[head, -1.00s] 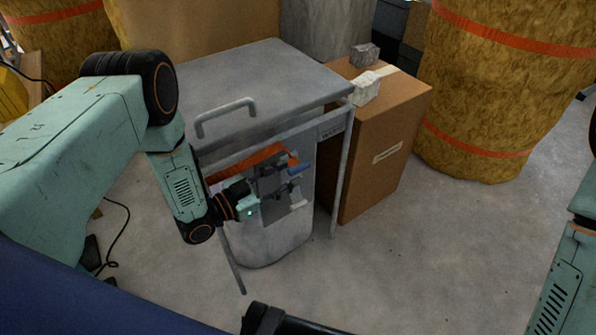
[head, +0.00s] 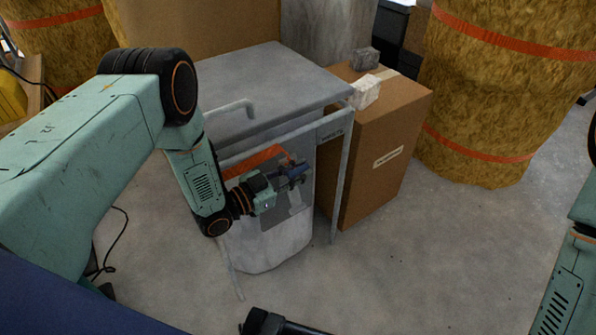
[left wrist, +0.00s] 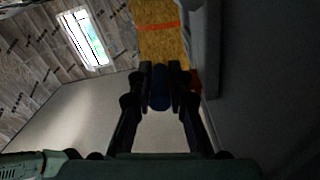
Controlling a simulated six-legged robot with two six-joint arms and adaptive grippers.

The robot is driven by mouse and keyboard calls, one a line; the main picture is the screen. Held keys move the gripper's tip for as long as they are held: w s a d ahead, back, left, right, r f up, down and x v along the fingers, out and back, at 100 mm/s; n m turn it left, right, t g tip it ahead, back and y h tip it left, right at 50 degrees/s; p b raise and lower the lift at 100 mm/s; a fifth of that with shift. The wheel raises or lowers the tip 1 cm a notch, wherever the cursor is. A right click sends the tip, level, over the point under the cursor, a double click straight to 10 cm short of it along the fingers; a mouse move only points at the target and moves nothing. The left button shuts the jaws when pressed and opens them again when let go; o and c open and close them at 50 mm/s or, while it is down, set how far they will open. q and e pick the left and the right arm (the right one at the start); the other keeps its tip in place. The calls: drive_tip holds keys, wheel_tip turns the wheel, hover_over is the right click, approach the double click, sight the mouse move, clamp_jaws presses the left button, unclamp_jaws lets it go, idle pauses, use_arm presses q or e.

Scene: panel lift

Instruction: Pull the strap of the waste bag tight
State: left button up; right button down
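The waste bag (head: 272,245) is pale grey and hangs under the grey lid (head: 262,82) of a metal stand. An orange piece (head: 252,160) shows at its top, below the front rail. A small blue grip (head: 303,169), which looks like the strap's end, is at the bag's front right. My left gripper (head: 289,174) is in front of the bag, at the blue grip. In the left wrist view the blue grip (left wrist: 159,88) is between the two fingertips, which look closed against it. The strap itself is mostly hidden by the gripper.
A cardboard box (head: 385,155) with two stone pieces on it stands right of the stand. Large straw-coloured rolls (head: 475,90) with orange bands stand behind. The stand's handle (head: 230,115) is close to my left arm. Floor at the front right is clear.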

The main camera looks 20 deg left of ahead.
use_arm(q)
clamp_jaws()
drive_tip(key=shift+s+d+f, duration=0.1)
drive_tip(key=shift+s, duration=0.05)
use_arm(e)
drive_tip(key=shift+r, duration=0.1)
